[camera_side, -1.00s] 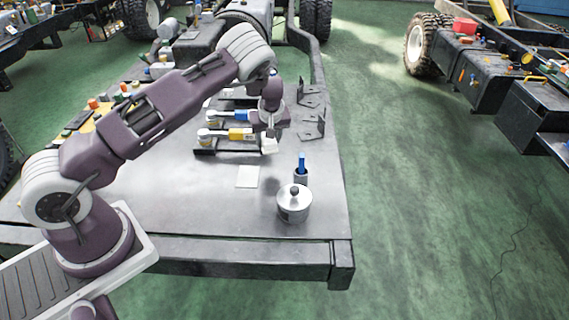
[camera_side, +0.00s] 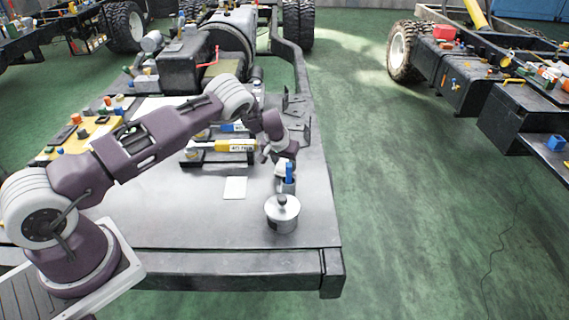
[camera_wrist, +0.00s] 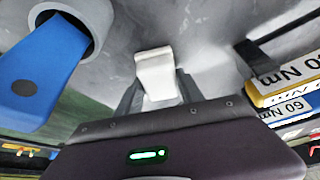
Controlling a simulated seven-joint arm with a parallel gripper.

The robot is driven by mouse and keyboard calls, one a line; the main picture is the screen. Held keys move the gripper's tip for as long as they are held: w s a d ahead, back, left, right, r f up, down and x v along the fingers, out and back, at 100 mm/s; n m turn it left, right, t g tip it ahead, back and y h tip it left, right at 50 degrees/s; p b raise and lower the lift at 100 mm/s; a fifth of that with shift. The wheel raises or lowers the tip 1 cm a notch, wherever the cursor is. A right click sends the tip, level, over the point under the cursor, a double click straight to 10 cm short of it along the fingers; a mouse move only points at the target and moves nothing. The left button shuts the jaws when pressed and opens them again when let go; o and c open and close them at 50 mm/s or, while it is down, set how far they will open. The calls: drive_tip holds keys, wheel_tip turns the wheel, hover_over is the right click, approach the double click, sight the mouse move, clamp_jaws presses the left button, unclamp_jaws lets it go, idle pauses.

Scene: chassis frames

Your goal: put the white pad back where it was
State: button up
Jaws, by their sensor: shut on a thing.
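My gripper (camera_side: 272,154) is shut on the white pad (camera_wrist: 154,72). In the wrist view the pad shows as a small white block between the two dark fingers (camera_wrist: 157,98). In the side view the held pad (camera_side: 280,168) is partly hidden, just behind the grey cup with the blue-handled tool (camera_side: 289,172). Whether it touches the table or the cup, I cannot tell. A flat white square (camera_side: 235,187) lies bare on the grey tabletop, left of the cup.
The cup (camera_wrist: 88,20) and blue handle (camera_wrist: 40,62) are close at left in the wrist view. A lidded metal pot (camera_side: 282,214) stands in front of the cup. A black rack (camera_side: 215,158) with yellow and blue labelled tools lies to the left. Black brackets (camera_side: 297,120) stand behind.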

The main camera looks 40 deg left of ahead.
drive_tip(key=shift+f, duration=0.1)
drive_tip(key=o, duration=1.3)
drive_tip(key=v, duration=1.2)
drive_tip(key=s+d+r+m+h, duration=0.1)
drive_tip(key=s+d+r, duration=0.35)
drive_tip(key=r, duration=0.45)
drive_tip(key=s+d+r+t+h, duration=0.1)
drive_tip(key=s+d+r+h, duration=0.1)
drive_tip(key=s+d+r, duration=0.45)
drive_tip(key=s+d+r+m+h, duration=0.1)
drive_tip(key=s+d+r, duration=0.15)
drive_tip(key=r, duration=0.75)
drive_tip(key=s+d+r+m, duration=0.1)
drive_tip(key=s+r, duration=0.2)
drive_tip(key=s, duration=0.5)
drive_tip(key=s+d+r+m, duration=0.1)
drive_tip(key=s+d+r, duration=0.1)
drive_tip(key=s, duration=0.5)
drive_tip(key=s+a+f+y, duration=0.2)
drive_tip(key=s, duration=1)
drive_tip(key=shift+s, duration=0.35)
